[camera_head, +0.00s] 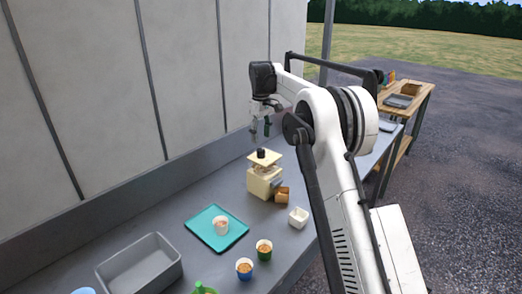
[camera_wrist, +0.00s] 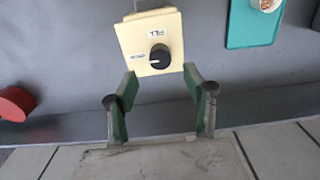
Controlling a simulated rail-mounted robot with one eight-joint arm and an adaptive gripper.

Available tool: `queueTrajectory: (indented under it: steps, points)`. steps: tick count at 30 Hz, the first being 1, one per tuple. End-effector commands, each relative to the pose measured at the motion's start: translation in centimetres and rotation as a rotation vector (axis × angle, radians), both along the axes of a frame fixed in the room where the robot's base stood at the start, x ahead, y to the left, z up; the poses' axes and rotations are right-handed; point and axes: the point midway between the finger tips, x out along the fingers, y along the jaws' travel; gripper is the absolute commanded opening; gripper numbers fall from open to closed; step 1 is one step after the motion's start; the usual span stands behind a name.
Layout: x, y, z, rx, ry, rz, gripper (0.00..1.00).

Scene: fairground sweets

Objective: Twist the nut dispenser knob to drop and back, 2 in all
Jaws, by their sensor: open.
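The nut dispenser (camera_head: 262,184) is a cream box standing on the grey counter, with a square cream top plate (camera_wrist: 126,38). A round black knob (camera_wrist: 160,60) sits on the plate and also shows in the head view (camera_head: 261,153). The knob's white pointer line points left, toward the small label on the plate's left side. Another small label is above the knob. My gripper (camera_wrist: 159,76) is open and empty, with its two fingers spread wide. In the head view my gripper (camera_head: 260,136) hangs just above the knob, apart from it.
A brown open box (camera_head: 282,194) stands against the dispenser's front right, with a white square cup (camera_head: 298,217) nearby. A teal tray (camera_head: 203,238) bears a filled cup. A wall runs behind.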

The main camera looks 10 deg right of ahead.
Motion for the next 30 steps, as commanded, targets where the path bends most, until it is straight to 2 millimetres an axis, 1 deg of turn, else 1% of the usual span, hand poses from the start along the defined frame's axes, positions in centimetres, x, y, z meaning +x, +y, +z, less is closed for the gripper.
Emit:
queueTrajectory:
  steps: [1, 6, 12, 17, 24, 25, 30]
  points:
    - [0.0, 0.0, -1.0, 0.0, 0.0, 0.0, 0.47]
    - [0.0, 0.0, -3.9, 0.0, 0.0, 0.0, 0.47]
    - [0.0, 0.0, -6.1, 0.0, 0.0, 0.0, 0.47]
    - [0.0, 0.0, -6.7, 0.0, 0.0, 0.0, 0.47]
    - [0.0, 0.0, -6.8, 0.0, 0.0, 0.0, 0.47]
    - [0.0, 0.0, -6.8, 0.0, 0.0, 0.0, 0.46]
    - [0.0, 0.0, -6.8, 0.0, 0.0, 0.0, 0.23]
